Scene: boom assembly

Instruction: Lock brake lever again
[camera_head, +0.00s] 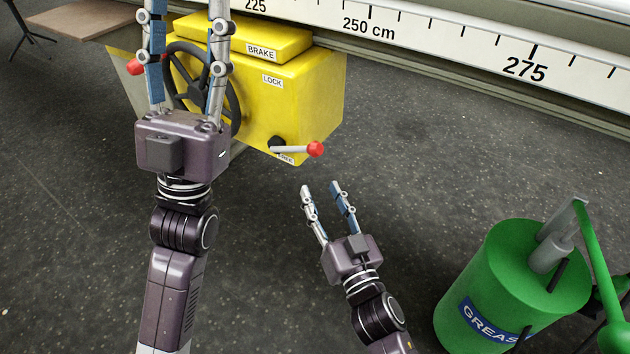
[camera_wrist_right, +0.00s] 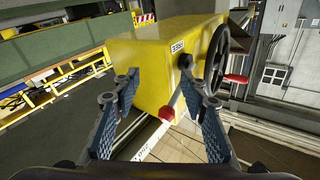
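The brake lever in the head view has a dark pivot, a pale rod and a red knob (camera_head: 316,149). It sticks out to the right from the yellow brake box (camera_head: 318,95), near the partly hidden FREE label (camera_head: 286,158) and below the LOCK label (camera_head: 272,82). My right gripper (camera_head: 320,188) is open and empty, just below the knob and apart from it. In the right wrist view the red knob (camera_wrist_right: 167,114) shows between the spread fingers. My left gripper (camera_head: 188,20) is open in front of the box's handwheel; its fingertips reach the top edge.
The black handwheel (camera_head: 178,85) with its own red knob (camera_head: 134,67) is partly hidden behind my left gripper. A green grease drum (camera_head: 470,275) with a pump stands at the lower right. A white centimetre scale (camera_head: 440,35) runs along the top. The floor between is clear.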

